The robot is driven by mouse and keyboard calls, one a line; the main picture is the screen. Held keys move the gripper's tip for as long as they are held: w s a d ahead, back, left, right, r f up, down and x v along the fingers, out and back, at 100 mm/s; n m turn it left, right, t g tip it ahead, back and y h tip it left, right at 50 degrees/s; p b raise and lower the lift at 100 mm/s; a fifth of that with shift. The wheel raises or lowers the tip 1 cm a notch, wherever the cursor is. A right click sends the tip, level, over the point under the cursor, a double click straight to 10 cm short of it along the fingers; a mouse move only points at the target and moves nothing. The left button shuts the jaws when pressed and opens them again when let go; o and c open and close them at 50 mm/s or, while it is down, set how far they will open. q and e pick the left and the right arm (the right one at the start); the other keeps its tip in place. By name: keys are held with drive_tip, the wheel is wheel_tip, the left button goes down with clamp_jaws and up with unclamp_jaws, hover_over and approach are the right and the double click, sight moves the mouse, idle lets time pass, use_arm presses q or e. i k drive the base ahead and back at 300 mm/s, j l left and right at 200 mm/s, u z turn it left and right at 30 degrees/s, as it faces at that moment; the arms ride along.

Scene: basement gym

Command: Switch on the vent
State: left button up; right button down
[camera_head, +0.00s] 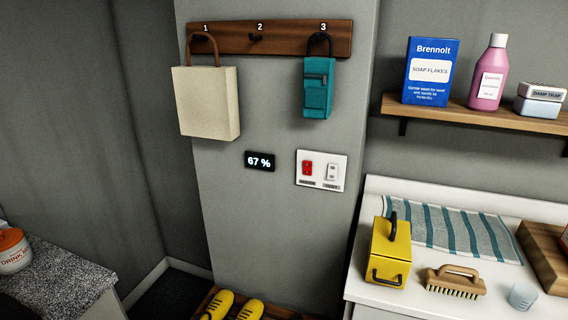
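A white switch panel (321,184) is on the grey wall column, right of centre. It carries a red rocker switch (307,168) on the left and a white rocker switch (333,172) on the right. Each has a small label beneath, too small to read surely, so I cannot tell which one is for the vent. Left of the panel a black display (260,161) reads 67 %. No vent shows in the view. Neither of my grippers is in view.
Above the panel, a wooden hook rail (285,38) holds a cream bag (206,101) and a teal bag (317,88). At right, a white counter (385,290) holds a yellow box (389,250) and a brush (456,281). Yellow shoes (232,306) are below. The space before the panel looks clear.

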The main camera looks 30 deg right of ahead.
sight(332, 172)
drive_tip(key=z, duration=1.25)
